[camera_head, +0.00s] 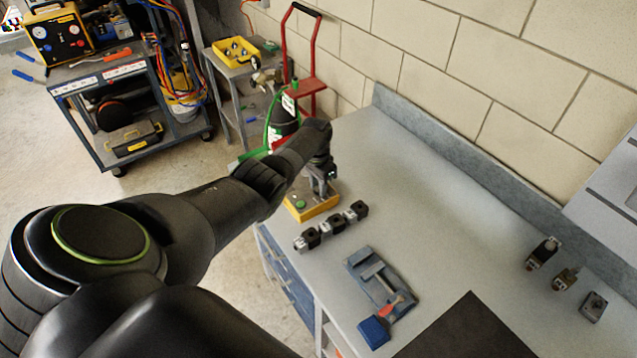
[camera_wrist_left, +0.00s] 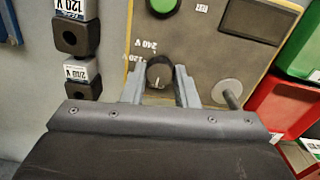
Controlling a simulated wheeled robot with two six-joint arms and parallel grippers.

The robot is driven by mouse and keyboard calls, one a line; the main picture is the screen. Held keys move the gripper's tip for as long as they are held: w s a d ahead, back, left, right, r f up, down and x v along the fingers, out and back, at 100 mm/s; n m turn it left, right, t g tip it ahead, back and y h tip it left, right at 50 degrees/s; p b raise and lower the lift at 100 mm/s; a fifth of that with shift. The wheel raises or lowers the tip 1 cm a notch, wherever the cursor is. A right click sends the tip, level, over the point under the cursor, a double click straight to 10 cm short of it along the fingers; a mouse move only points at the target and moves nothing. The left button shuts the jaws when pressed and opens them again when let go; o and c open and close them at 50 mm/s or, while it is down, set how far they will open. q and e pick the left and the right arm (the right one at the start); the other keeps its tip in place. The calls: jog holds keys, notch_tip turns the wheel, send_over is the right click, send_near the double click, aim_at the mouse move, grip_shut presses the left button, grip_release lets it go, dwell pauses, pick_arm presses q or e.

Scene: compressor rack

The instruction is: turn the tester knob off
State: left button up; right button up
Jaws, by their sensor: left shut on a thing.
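The yellow-edged tester (camera_head: 312,208) sits at the left edge of the grey bench, partly hidden under my left arm. In the left wrist view, its grey-brown panel (camera_wrist_left: 205,60) shows a green button (camera_wrist_left: 164,5), a dark display (camera_wrist_left: 252,17) and a round silver part (camera_wrist_left: 228,92). The dark round tester knob (camera_wrist_left: 160,70) stands beside printed "120 V" and "240 V" marks. My left gripper (camera_head: 323,186) is over the tester. In the wrist view its two grey fingers (camera_wrist_left: 160,80) are shut on the knob, one on each side. The knob's pointing direction is unclear. My right gripper is not in view.
Several black coils (camera_head: 331,226) lie in a row beside the tester; labels read 120 V and 240 V. Small parts (camera_head: 566,278) sit at right. A wall bounds the bench behind.

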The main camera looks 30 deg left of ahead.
aim_at(317, 187)
pick_arm(q)
jog(key=shift+n, duration=0.7)
jog(key=o, duration=1)
jog(key=shift+r+p, duration=0.3)
jog(key=shift+r, duration=0.2)
notch_tip(317, 187, up, 5)
jog(key=shift+a+f+p, duration=0.1)
jog(key=shift+a+p, duration=0.05)
jog(key=shift+p, duration=0.15)
jog(key=r+b, duration=0.1)
jog(key=r, duration=0.4)
jog(key=r+b, duration=0.1)
jog(key=r, duration=0.5)
jog(key=shift+w+a+r, duration=0.1)
jog(key=shift+a+r, duration=0.1)
jog(key=shift+r, duration=0.1)
